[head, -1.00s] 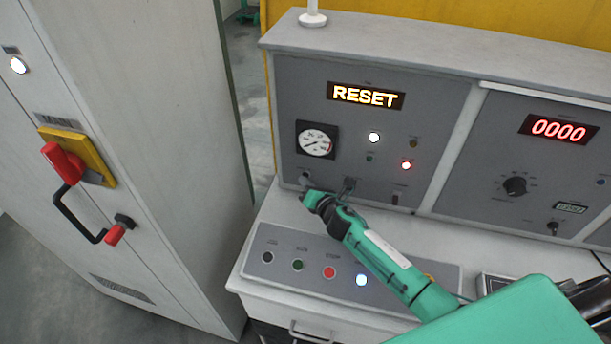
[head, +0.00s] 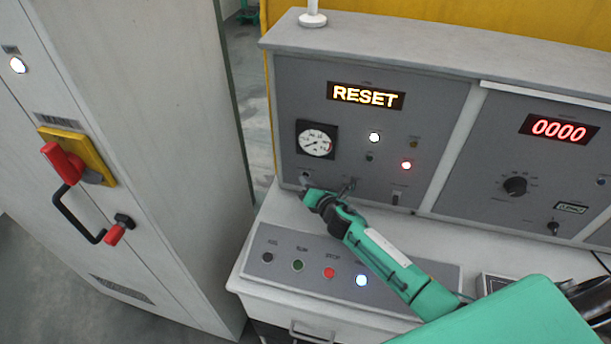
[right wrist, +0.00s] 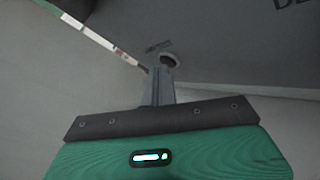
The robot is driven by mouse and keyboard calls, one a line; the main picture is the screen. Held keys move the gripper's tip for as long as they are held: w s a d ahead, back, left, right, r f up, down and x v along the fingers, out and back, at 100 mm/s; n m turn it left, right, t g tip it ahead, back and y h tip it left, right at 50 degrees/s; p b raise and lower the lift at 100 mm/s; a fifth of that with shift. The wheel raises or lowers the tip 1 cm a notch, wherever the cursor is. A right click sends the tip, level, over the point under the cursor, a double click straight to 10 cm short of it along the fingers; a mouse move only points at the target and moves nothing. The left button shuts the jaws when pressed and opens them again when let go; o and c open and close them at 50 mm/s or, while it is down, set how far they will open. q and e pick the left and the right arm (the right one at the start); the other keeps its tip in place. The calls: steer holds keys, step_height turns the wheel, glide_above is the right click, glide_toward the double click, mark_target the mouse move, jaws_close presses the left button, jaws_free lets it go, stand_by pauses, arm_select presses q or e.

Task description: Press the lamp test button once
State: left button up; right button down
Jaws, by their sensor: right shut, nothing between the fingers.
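The label of the lamp test button is too small to read in the head view. A round grey button (head: 305,178) sits at the lower left of the left grey panel (head: 290,110), below the gauge. My right gripper (head: 306,194) is shut and empty, its tip just below that button. In the right wrist view, the shut fingers (right wrist: 162,72) reach up to the round button (right wrist: 170,60), and the tip overlaps its lower edge. I cannot tell whether they touch. A small label beside it is unreadable. My left gripper is not in view.
The panel has a lit RESET display (head: 366,96), a gauge (head: 317,140), white and red lit lamps, and a small switch (head: 348,185) close to my gripper. A sloped button box (head: 300,245) lies below my arm. A grey cabinet (head: 150,120) with a red handle stands left.

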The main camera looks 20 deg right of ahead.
steer(key=shift+s+a, duration=0.3)
steer(key=shift+s, duration=0.3)
steer(key=s+a, duration=0.1)
steer(key=s, duration=0.1)
steer(key=s+a, duration=0.1)
steer(key=s, duration=0.1)
steer(key=shift+a, duration=0.4)
steer(key=shift+p, duration=0.3)
stand_by(0.3)
